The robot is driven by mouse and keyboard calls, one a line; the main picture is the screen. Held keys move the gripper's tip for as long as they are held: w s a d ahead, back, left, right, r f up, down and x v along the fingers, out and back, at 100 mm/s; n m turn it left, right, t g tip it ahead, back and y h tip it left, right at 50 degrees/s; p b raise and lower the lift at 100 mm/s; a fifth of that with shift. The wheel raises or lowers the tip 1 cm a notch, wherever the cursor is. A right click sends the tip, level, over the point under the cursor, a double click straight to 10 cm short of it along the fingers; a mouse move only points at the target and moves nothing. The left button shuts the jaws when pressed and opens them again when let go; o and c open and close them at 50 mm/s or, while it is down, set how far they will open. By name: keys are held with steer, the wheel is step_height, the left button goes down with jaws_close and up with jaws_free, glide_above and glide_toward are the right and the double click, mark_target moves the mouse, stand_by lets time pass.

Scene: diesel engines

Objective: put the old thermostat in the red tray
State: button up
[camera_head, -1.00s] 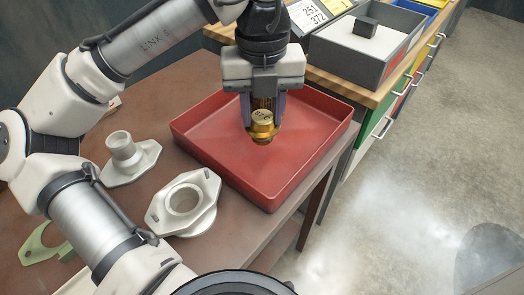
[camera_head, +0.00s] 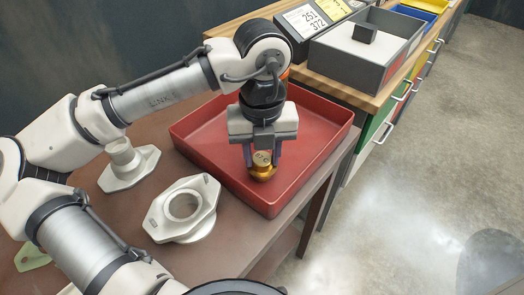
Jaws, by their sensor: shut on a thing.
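The old thermostat (camera_head: 262,167) is a small brass-coloured piece with marks on its top face. My gripper (camera_head: 262,158) points down and is shut on it, with a finger at each side. The thermostat is inside the outline of the red tray (camera_head: 325,138), low over its floor near the front wall. I cannot tell whether it touches the tray floor. The red tray is a shallow square tray on the brown table, and nothing else shows in it. My gripper and wrist hide part of its back.
A pale metal housing (camera_head: 155,222) with a round opening lies left of the tray. A flanged pipe piece (camera_head: 118,173) stands behind it. A green gasket (camera_head: 30,258) lies at far left. A grey box (camera_head: 368,62) sits on the wooden bench behind.

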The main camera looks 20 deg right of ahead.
mark_target(262, 158)
steer(key=o, duration=1)
steer(key=shift+f, duration=0.1)
step_height(262, 158, up, 12)
steer(key=shift+r+p, duration=0.15)
steer(key=shift+p, duration=0.35)
